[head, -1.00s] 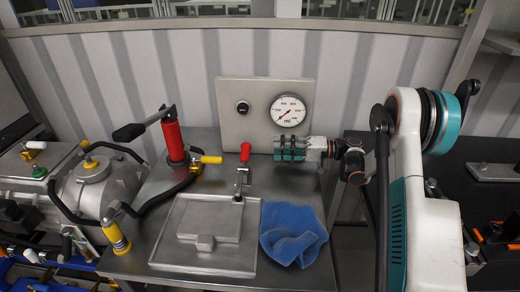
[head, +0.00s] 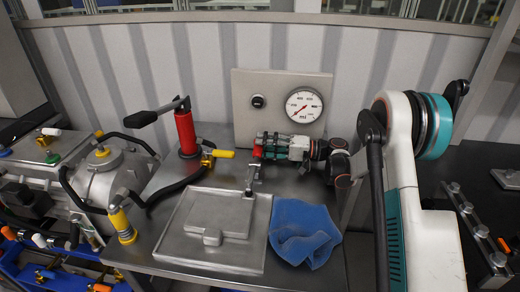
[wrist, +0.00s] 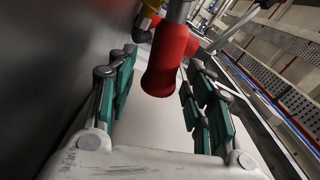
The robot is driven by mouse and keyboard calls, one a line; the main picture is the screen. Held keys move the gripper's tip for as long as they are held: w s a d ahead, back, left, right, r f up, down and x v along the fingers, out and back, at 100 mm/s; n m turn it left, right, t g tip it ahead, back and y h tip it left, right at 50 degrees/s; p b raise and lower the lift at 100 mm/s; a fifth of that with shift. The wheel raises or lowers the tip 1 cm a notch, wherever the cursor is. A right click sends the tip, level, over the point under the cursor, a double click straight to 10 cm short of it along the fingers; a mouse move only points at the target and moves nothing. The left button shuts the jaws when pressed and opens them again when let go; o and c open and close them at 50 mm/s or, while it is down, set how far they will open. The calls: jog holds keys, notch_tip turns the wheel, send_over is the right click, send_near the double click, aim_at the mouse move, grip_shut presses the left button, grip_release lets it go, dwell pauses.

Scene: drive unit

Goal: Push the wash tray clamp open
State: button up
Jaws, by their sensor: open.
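The wash tray (head: 175,246) lies flat on the steel bench. Its clamp (head: 251,178) stands at the tray's back edge, with an upright lever and a red handle (head: 257,149). My gripper (head: 266,146) is at the handle's height, reaching in from the right, and partly hides it in the head view. In the wrist view my open gripper (wrist: 160,78) has a green-padded finger on each side of the red handle (wrist: 170,62). The handle lies between the fingers; I cannot tell whether either one touches it.
A gauge panel (head: 244,84) stands close behind my gripper. A blue cloth (head: 303,232) lies right of the tray. A red pump cylinder (head: 186,132) and a yellow-handled valve (head: 222,154) stand to the left, with black hoses. A grey machine (head: 98,178) is farther left.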

jog(key=shift+w+a, duration=0.15)
jog(key=shift+a, duration=0.7)
jog(key=shift+c, duration=0.2)
grip_shut()
